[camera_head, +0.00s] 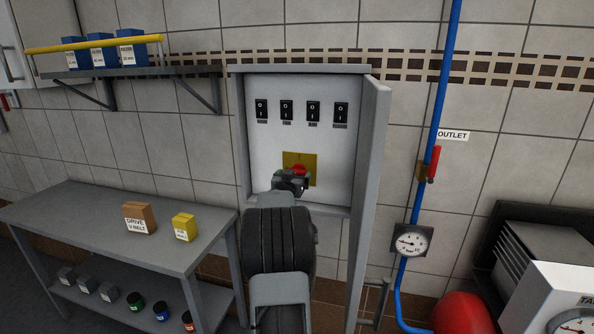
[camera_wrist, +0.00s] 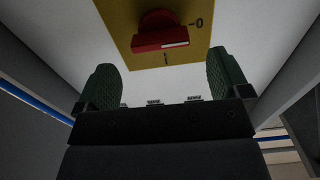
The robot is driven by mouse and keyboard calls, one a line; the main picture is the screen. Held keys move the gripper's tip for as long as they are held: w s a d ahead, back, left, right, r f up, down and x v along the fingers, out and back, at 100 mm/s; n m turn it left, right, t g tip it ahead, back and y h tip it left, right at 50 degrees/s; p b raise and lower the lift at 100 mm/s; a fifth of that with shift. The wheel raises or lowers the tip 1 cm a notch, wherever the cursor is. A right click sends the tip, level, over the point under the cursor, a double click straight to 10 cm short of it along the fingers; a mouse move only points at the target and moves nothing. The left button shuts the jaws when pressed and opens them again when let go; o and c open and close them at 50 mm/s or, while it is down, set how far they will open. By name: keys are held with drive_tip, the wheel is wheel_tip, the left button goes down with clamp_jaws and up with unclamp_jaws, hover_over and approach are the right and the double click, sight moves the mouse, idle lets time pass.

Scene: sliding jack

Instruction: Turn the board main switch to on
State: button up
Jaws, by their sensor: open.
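The board main switch is a red knob (camera_head: 299,169) on a yellow plate (camera_head: 313,163), low inside the open grey cabinet. In the wrist view the red knob (camera_wrist: 160,38) lies nearly crosswise on the yellow plate (camera_wrist: 120,12). The white mark on its grip is at the right end, on the side of the "0"; an "I" is printed below the knob. My gripper (camera_wrist: 168,82) is open and empty, its green fingers left and right of the knob and apart from it. In the head view my gripper (camera_head: 291,180) partly hides the knob and plate.
Several black rocker switches (camera_head: 286,110) line the panel above. The cabinet door (camera_head: 371,190) stands open on the right. A workbench (camera_head: 90,222) with boxes is at left. A blue pipe (camera_head: 437,100) with a red-handled valve (camera_head: 433,162) and gauge (camera_head: 411,241) is at right.

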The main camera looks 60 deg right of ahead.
sight(297, 172)
drive_tip(key=shift+p+x, duration=0.45)
drive_tip(key=shift+x, duration=1.9)
drive_tip(key=shift+c, duration=0.4)
drive_tip(key=c, duration=0.9)
drive_tip(key=shift+o, duration=0.2)
